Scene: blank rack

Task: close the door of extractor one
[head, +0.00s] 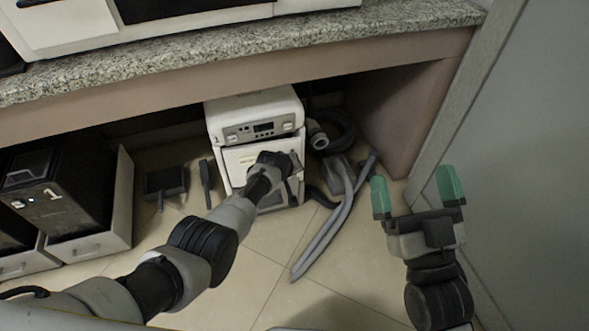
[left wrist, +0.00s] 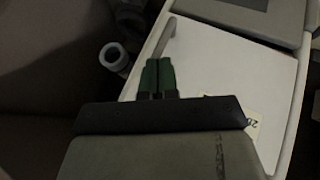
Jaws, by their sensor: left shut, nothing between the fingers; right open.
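A white extractor (head: 255,112) with a grey control panel stands on the floor under the counter. Its white door (head: 237,160) faces me and looks flush or nearly so; I cannot tell if a small gap is left. My left gripper (head: 290,162) is at the door's upper right part, partly hidden by its own wrist. In the left wrist view its green fingers (left wrist: 158,76) are together and empty, beside the grey handle (left wrist: 166,40) at the edge of the door (left wrist: 235,75). I cannot tell if they touch. My right gripper (head: 418,200) is open and empty at the right.
A black unit marked 1 (head: 65,190) stands at the left. A dustpan (head: 165,183) and brush lie on the floor beside the extractor. Grey vacuum tubes (head: 335,220) and a hose lie to its right. A granite counter (head: 230,40) overhangs; a grey wall (head: 540,130) bounds the right.

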